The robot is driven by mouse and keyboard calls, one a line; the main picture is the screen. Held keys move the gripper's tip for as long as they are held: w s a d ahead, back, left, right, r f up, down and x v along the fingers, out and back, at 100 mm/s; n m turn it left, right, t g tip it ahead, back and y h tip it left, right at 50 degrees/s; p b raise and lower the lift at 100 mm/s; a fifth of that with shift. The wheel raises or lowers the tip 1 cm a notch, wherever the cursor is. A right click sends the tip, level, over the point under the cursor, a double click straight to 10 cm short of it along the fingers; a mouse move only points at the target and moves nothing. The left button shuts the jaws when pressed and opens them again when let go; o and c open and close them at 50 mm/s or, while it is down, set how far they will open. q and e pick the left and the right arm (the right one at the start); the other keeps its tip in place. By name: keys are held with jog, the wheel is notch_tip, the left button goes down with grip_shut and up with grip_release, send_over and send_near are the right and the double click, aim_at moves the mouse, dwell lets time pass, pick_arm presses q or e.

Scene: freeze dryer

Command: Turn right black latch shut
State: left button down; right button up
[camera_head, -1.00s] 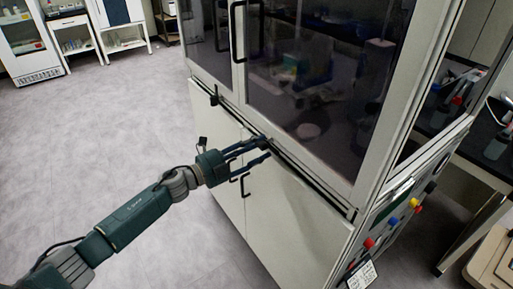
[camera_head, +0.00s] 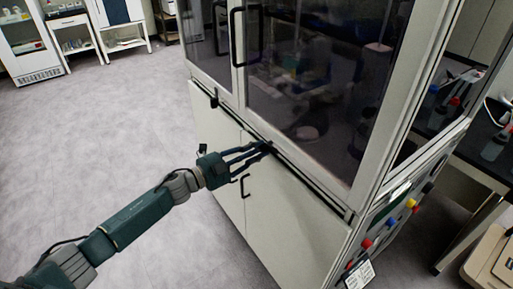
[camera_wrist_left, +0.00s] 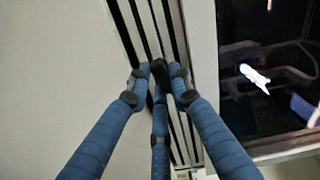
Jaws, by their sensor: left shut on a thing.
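The right black latch (camera_wrist_left: 158,70) sits on the rail between the freeze dryer's glass doors and lower cabinet. In the left wrist view my left gripper (camera_wrist_left: 158,76) has its blue fingers closed around it, so only a small dark part shows. In the head view my left gripper (camera_head: 265,150) reaches in from the left to the same spot, and its fingers largely hide the latch. The other black latch (camera_head: 214,97) is farther left on the same rail, apart from my gripper. My right gripper is not in view.
The freeze dryer's glass door (camera_head: 320,75) is above the rail, and a white lower cabinet door (camera_head: 275,215) is below it. A black handle (camera_head: 244,186) is just below my gripper. Colored buttons (camera_head: 410,203) are on the right side. Grey floor (camera_head: 110,125) on the left is clear.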

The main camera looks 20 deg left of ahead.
pick_arm(q)
jog(key=shift+s+d+r+n+p, duration=0.1)
jog(key=shift+n+p, duration=1.3)
jog(key=shift+n, duration=2.25)
jog(key=shift+s+r+n+p, duration=0.1)
jog(key=shift+n+p, duration=1.3)
jog(key=shift+n, duration=2.25)
jog(key=c, duration=1.5)
grip_release()
jog(key=shift+c, duration=0.2)
